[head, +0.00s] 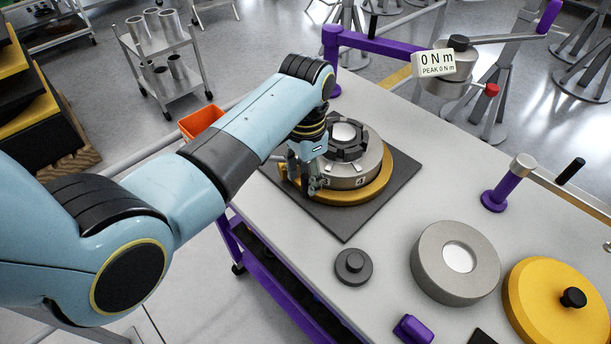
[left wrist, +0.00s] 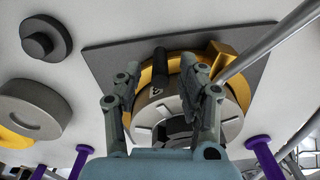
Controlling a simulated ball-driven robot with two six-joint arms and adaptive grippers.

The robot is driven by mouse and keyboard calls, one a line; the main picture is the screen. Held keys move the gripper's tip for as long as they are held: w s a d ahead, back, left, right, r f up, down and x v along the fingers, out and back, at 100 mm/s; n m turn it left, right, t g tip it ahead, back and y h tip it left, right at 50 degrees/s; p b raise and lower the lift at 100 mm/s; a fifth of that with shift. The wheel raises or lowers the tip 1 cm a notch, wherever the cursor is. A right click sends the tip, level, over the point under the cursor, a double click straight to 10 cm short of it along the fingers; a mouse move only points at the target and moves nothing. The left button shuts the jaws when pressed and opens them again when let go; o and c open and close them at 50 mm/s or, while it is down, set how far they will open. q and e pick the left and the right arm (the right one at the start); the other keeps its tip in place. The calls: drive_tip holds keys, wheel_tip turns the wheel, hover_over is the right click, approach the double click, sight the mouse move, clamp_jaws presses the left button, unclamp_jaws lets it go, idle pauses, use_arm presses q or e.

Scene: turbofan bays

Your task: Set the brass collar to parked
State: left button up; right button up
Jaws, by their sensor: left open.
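The brass collar (head: 357,197) is a gold ring around the foot of a grey metal hub (head: 350,177), on a dark square mat. In the left wrist view the collar (left wrist: 235,88) shows a raised gold tab at its edge. A short black peg (left wrist: 160,68) stands at the collar's side, between my left gripper's fingers. My left gripper (head: 304,180) is open at the near left side of the hub; its two fingers (left wrist: 158,88) stand apart on either side of the peg. Contact cannot be told. My right gripper is not in view.
The mat (head: 345,228) lies on a white table. A dark knob (head: 353,267), a grey ring (head: 455,263) and a yellow disc (head: 560,303) stand nearer the front. A purple arm carries a torque display (head: 433,63) reading 0 N m. An orange bin (head: 201,122) hangs behind my arm.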

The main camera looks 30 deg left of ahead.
use_arm(q)
drive_tip(key=shift+f, duration=0.6)
clamp_jaws()
